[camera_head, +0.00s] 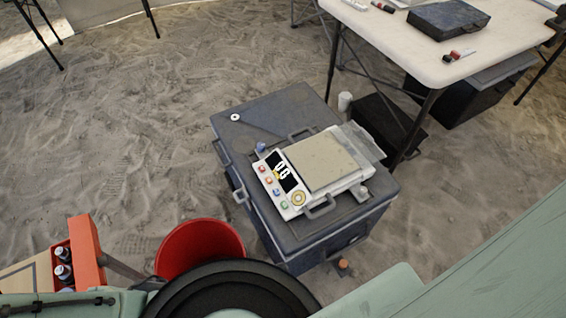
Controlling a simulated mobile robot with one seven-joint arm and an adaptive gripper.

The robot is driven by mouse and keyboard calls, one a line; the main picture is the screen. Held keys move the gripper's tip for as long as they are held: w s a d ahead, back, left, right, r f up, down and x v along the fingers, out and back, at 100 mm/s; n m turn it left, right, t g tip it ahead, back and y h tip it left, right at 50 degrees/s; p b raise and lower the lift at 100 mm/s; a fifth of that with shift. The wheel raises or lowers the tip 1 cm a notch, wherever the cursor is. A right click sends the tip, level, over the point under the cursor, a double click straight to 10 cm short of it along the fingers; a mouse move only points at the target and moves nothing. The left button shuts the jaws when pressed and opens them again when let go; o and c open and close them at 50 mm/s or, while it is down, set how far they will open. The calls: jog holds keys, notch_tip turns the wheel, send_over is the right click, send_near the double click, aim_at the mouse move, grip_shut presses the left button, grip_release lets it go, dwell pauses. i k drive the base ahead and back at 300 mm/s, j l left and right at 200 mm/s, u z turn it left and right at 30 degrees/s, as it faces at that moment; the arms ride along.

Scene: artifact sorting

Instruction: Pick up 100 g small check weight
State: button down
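A digital scale (322,165) with a bare beige weighing plate, a lit display and coloured buttons sits on a dark grey crate (262,108). A small bluish-grey upright object (261,147) stands on the crate just left of the scale's display. It may be the small check weight, but no marking can be read. A small white round piece with a dark centre (235,117) lies near the crate's far left corner; I cannot tell what it is. My gripper is not in view.
A white folding table (490,45) with a dark case stands at the upper right. A red bucket (200,245) stands left of the crate's near side. An orange box with bottles (85,255) is at the lower left. Sandy floor is open to the left.

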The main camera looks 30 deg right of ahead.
aim_at(65, 254)
jog(key=k+l+u, duration=0.2)
jog(key=u, duration=0.15)
jog(key=k+l+u, duration=0.2)
jog(key=u, duration=0.15)
jog(key=k+l+u, duration=0.35)
jog(key=i+j, duration=0.1)
